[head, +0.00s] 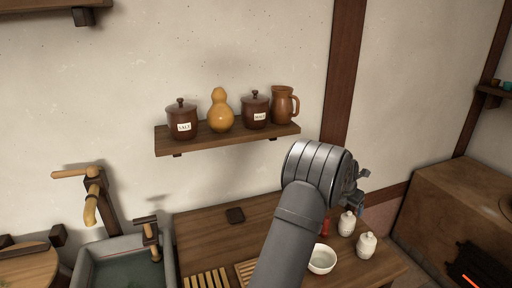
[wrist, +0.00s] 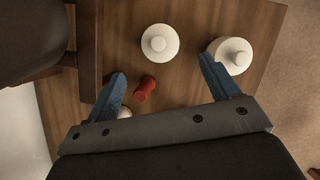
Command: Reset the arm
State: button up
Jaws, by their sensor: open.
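My gripper (head: 358,190) is raised above the right part of the wooden counter (head: 205,237), beyond my grey arm. In the wrist view its two blue fingers (wrist: 162,66) are spread wide, with nothing between them. Below them on the counter lie a small red object (wrist: 145,88) and two white lidded jars (wrist: 160,42) (wrist: 232,53). The gripper appears apart from all of them. In the head view the red object (head: 325,227) is partly hidden by my arm. The jars (head: 347,223) (head: 366,245) stand upright right of it.
A white bowl (head: 322,260) stands close beside my arm. A wall shelf (head: 222,143) with lidded pots, a gourd and a jug is left of my gripper. A sink (head: 121,246) with a wooden spout is at left. A brown stove-like block (head: 455,215) stands at right.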

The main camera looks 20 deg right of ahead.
aim_at(349, 213)
jog(key=x, duration=1.1)
jog(key=shift+d+f, duration=0.1)
jog(key=shift+f, duration=0.05)
jog(key=shift+r, duration=1.35)
jog(key=shift+f, duration=0.1)
